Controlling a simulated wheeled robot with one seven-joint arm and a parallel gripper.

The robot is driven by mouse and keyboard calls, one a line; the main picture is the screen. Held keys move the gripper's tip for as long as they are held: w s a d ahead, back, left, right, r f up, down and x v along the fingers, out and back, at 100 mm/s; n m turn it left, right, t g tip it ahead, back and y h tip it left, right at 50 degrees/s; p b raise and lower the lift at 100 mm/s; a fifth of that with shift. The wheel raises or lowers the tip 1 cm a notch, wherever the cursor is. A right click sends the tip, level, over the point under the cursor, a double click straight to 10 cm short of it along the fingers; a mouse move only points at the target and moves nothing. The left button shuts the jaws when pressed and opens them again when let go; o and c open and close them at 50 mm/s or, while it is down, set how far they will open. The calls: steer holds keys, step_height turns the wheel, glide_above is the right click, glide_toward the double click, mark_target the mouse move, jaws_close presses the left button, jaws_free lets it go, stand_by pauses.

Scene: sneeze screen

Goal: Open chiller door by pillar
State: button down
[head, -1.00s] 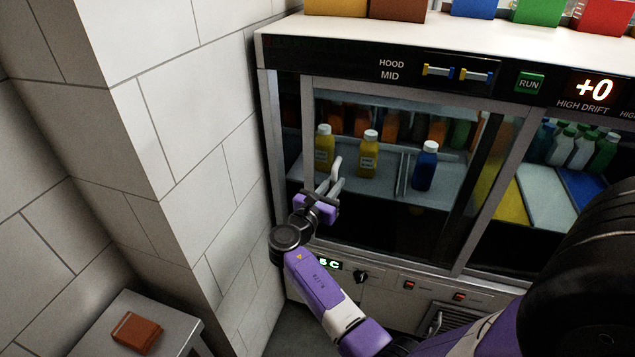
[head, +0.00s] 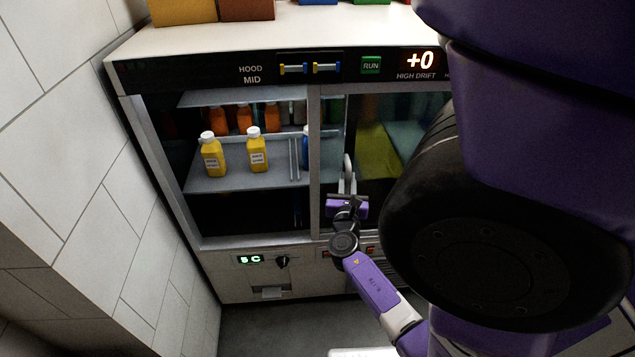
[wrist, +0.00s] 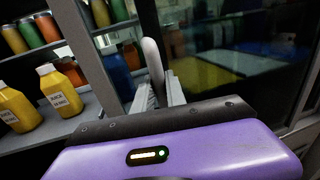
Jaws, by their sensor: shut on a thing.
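The chiller door (head: 313,135) by the pillar is a sliding glass panel in a grey frame. It stands slid to the right, and the left part of the chiller is open. My gripper (head: 347,183) is shut on the white door handle (head: 348,165), an upright bar near the door's left edge. In the wrist view the handle (wrist: 153,68) rises between my fingers (wrist: 162,92). The tiled pillar (head: 75,150) is at the left, beside the chiller.
Two yellow bottles (head: 256,152) stand on the shelf in the opening, with orange bottles behind. A blue bottle (head: 305,148) is partly hidden by the door frame. My arm covers much of the right side.

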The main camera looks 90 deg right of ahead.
steer(key=s, duration=0.5)
steer(key=shift+s+d, duration=0.25)
steer(key=shift+s, duration=0.05)
steer(key=c, duration=1.4)
jaws_free()
steer(key=shift+o, duration=0.2)
steer(key=b, duration=0.2)
glide_toward(366, 167)
steer(key=a, duration=0.3)
steer(key=shift+w+a, duration=0.25)
steer(key=shift+a, duration=0.1)
